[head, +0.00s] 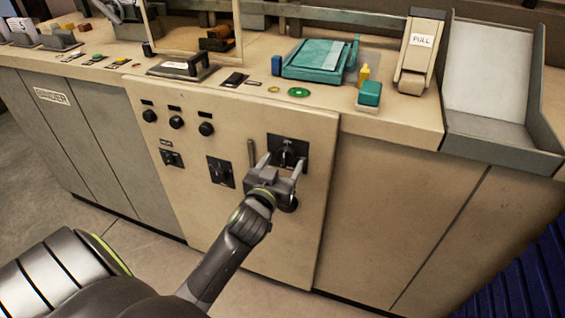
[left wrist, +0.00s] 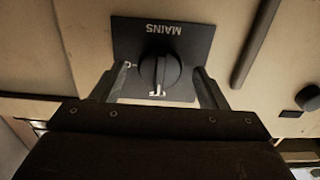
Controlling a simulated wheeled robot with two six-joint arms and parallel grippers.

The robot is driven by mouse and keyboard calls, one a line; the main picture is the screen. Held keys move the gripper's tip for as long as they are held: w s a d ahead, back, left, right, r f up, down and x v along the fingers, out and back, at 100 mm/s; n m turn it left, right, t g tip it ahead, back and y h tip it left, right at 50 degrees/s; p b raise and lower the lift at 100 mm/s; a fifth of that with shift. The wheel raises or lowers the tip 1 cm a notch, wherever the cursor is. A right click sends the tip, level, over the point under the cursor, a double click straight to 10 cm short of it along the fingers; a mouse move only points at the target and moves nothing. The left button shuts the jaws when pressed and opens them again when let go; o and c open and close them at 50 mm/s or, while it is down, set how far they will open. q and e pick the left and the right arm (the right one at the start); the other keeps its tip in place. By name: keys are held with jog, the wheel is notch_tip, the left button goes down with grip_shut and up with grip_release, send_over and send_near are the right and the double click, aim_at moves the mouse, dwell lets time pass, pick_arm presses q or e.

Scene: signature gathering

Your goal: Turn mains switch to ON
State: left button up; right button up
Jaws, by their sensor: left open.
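The mains switch (head: 291,146) is a black square plate with a round dark knob on the beige cabinet front. In the left wrist view the switch (left wrist: 160,70) appears upside down, with the word MAINS readable. A white pointer mark on its knob faces the bottom of that picture. My left gripper (head: 282,161) is open in front of the switch. Its two fingers lie either side of the knob in the left wrist view (left wrist: 159,84); I cannot tell whether they touch it. My right gripper is not in view.
A second black switch plate (head: 220,171) and several round black knobs (head: 176,122) are to the left on the panel. A slim vertical handle (head: 252,153) is close beside the mains switch. The counter above holds a teal device (head: 313,60) and a PULL lever (head: 421,50).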

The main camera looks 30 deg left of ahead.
pick_arm(q)
jog(key=shift+w, duration=0.3)
jog(key=c, duration=1)
